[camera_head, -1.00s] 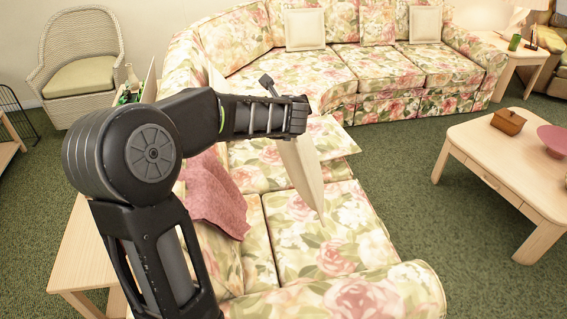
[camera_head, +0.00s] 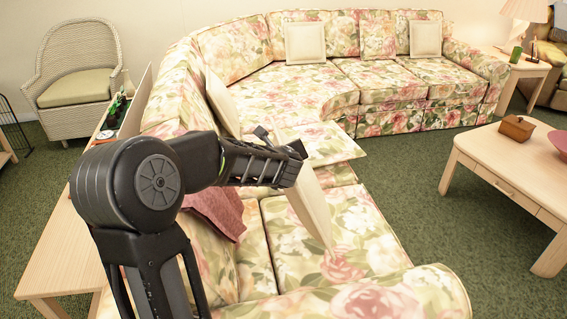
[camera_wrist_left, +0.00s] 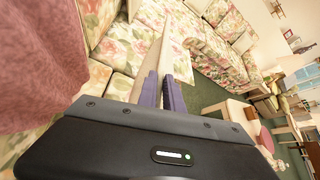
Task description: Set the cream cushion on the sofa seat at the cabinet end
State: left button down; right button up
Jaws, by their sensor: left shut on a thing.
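The cream cushion (camera_head: 313,207) hangs on edge, tilted, from my left gripper (camera_head: 298,160), its lower corner over the near seat of the floral sofa (camera_head: 290,265). In the head view I cannot tell whether that corner touches the seat. In the left wrist view the purple fingers of my left gripper (camera_wrist_left: 165,92) are closed on the pale cushion (camera_wrist_left: 157,55), seen edge-on. No piece is clearly identifiable as the cabinet; a light wood unit (camera_head: 65,245) stands behind the sofa's near left side. My right gripper is not in view.
Another cream cushion (camera_head: 222,103) leans on the sofa back behind my arm. A pink throw (camera_head: 222,213) drapes over the back nearby. The rolled sofa arm (camera_head: 385,298) closes the near end. A coffee table (camera_head: 500,155) with a wooden box (camera_head: 517,128) stands right, across open carpet.

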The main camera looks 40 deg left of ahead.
pick_arm(q)
jog(key=shift+r, duration=0.1)
jog(key=shift+f+b, duration=2.7)
jog(key=shift+f, duration=1.25)
jog(key=c, duration=1.4)
grip_release()
jog(key=shift+s+d, duration=0.1)
jog(key=v, duration=0.7)
jog(key=shift+s+r, duration=0.2)
jog(key=shift+s, duration=0.05)
